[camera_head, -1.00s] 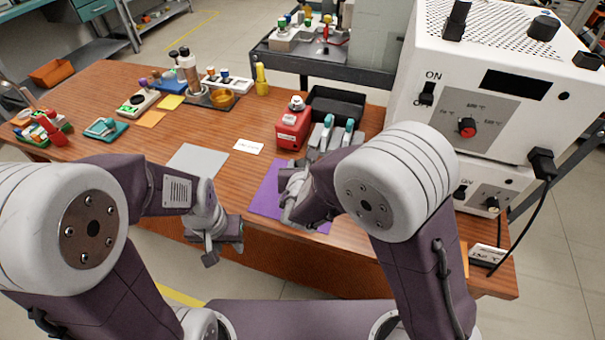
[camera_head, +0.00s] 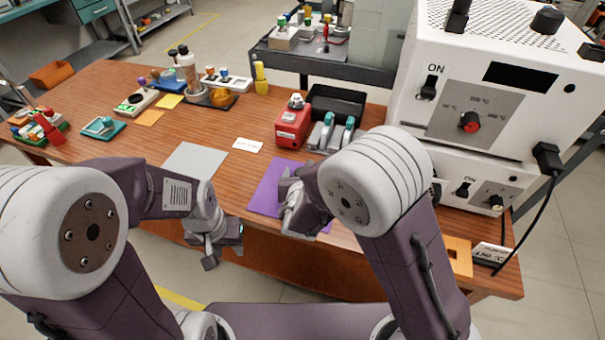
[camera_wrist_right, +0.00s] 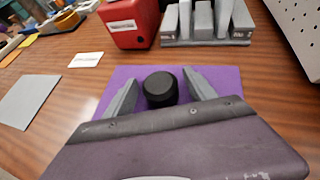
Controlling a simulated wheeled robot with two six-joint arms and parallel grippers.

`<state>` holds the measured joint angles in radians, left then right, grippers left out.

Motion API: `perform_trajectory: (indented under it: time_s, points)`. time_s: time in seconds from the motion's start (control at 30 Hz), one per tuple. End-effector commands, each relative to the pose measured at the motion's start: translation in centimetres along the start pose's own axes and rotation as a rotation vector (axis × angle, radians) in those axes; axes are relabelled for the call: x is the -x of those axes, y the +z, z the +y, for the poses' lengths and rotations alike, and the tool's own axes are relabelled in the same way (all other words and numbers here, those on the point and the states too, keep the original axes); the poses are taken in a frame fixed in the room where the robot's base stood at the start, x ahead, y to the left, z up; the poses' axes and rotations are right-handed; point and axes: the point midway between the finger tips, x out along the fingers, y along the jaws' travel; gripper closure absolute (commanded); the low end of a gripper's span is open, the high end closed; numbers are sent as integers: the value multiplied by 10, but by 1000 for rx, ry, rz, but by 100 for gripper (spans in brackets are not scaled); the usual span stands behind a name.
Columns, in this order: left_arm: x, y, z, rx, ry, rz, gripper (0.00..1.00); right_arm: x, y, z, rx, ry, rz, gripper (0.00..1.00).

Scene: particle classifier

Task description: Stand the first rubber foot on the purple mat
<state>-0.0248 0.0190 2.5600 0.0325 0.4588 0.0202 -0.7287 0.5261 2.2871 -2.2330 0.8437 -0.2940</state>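The first rubber foot is a short black cylinder (camera_wrist_right: 160,88), upright on the purple mat (camera_wrist_right: 228,80) in the right wrist view. My right gripper (camera_wrist_right: 160,92) is open around it, one grey finger on each side with a narrow gap showing. In the head view the purple mat (camera_head: 266,192) lies near the table's front edge. My right gripper (camera_head: 290,215) is over its right part and hides the foot there. My left gripper (camera_head: 215,250) hangs at the table's front edge, left of the mat; its finger opening is unclear.
Beyond the mat stand a red box (camera_head: 293,128) and a grey holder with teal-topped tools (camera_head: 332,132). A white label card (camera_head: 248,145) and a grey mat (camera_head: 195,161) lie left of them. A large white machine (camera_head: 490,90) blocks the right side.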

Motion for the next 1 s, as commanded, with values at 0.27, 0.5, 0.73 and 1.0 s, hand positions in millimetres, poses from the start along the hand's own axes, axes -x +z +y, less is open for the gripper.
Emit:
perform_trajectory:
  time_s: [0.27,0.5,0.73,1.0]
  points:
    - [6,-1,0,0,0,0,64,3,5,0,0,0,0,36]
    - [15,-2,0,0,0,0,64,47,6,2,1,5,-1,36]
    - [27,-3,0,0,0,0,64,101,6,1,0,4,-2,36]
    - [30,-3,1,0,0,0,64,122,3,0,0,-1,0,36]
